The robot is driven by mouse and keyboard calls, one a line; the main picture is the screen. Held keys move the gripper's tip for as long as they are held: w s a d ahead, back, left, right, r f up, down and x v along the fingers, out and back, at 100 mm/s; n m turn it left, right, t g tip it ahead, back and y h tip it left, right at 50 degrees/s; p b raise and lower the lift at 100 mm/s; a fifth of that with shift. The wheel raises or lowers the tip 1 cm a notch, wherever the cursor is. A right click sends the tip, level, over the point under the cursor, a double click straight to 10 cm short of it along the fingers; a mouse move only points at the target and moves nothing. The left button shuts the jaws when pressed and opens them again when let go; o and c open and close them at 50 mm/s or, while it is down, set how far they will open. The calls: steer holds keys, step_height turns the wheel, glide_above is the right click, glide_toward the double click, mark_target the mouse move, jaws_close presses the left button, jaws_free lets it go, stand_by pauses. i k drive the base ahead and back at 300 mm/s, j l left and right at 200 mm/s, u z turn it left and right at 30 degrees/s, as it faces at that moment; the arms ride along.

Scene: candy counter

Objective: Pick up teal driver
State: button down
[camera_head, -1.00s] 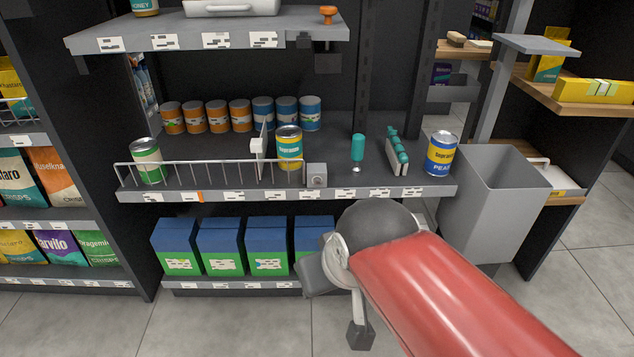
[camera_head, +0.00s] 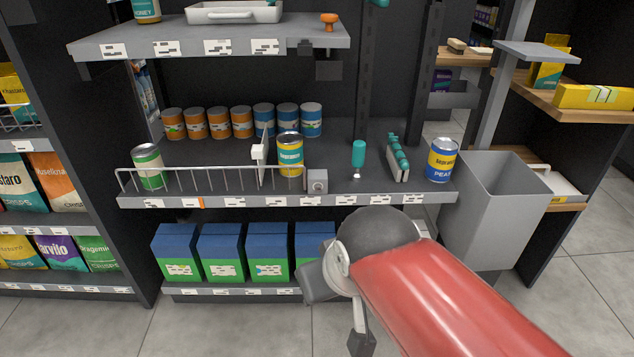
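The teal driver (camera_head: 359,153) stands upright on the middle shelf (camera_head: 222,183), right of the centre. Its teal handle is at the top, and a short pale metal part shows below it. My red arm comes in from the lower right and ends in a dark rounded joint below the shelf front. A small dark part that seems to belong to my gripper (camera_head: 360,342) hangs below that joint. Its fingers cannot be made out, and it is well below and apart from the driver.
A grey block (camera_head: 316,181) and a yellow-blue can (camera_head: 289,154) stand left of the driver. A rack with teal tops (camera_head: 397,157) and a peas can (camera_head: 441,160) stand right. A wire rail (camera_head: 215,178) fronts the left part. A grey bin (camera_head: 492,215) stands right.

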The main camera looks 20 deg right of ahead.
mark_target(359, 145)
steer(key=i+l, duration=0.15)
steer(key=l, duration=0.25)
steer(key=i+l, duration=0.2)
steer(key=l, duration=0.15)
steer(key=i+l, duration=0.15)
steer(key=l, duration=0.25)
steer(key=z, duration=0.05)
